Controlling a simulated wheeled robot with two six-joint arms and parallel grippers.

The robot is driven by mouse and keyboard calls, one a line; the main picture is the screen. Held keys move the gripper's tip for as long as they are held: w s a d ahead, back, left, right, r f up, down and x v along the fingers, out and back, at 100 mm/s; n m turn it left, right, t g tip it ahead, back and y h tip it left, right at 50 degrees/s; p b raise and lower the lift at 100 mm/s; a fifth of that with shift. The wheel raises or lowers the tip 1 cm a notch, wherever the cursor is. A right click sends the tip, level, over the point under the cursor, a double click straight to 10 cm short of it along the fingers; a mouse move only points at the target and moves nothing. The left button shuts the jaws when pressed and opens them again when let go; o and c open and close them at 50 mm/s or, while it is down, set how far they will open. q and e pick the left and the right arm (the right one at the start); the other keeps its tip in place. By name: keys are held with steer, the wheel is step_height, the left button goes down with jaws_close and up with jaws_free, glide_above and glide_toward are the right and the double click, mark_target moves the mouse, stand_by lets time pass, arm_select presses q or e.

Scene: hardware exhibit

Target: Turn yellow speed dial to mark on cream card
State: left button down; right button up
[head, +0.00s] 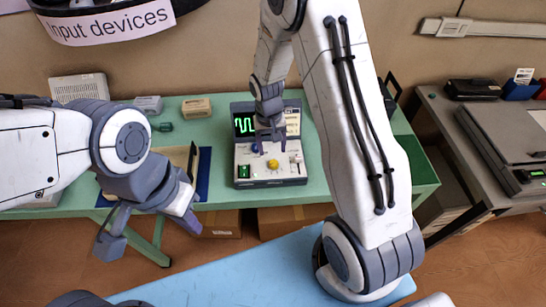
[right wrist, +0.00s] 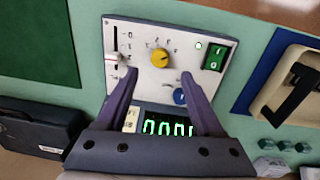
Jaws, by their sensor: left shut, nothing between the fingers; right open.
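The yellow speed dial (head: 272,163) is a round knob on the white front panel of a grey device; it also shows in the right wrist view (right wrist: 159,57). The cream card (head: 293,124) is on the device's upper right, beside its green screen. In the wrist view only a piece of it shows by a finger. My right gripper (head: 270,142) is open above the panel. In the right wrist view its fingertips (right wrist: 159,76) are apart, on either side just below the dial, not visibly touching it. My left gripper (head: 188,221) is shut and empty, low at the left.
Around the dial are a blue knob (right wrist: 180,96), a green rocker switch (right wrist: 215,57) and a slider (right wrist: 112,58). The device stands on a green table (head: 222,112). A framed item on a blue mat lies to its left.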

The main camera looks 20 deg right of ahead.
mark_target(273, 163)
steer(key=f, duration=0.3)
steer(key=f+p, duration=0.1)
steer(key=f, duration=0.2)
steer(key=shift+d+f, duration=0.2)
steer(key=shift+f, duration=0.2)
jaws_close()
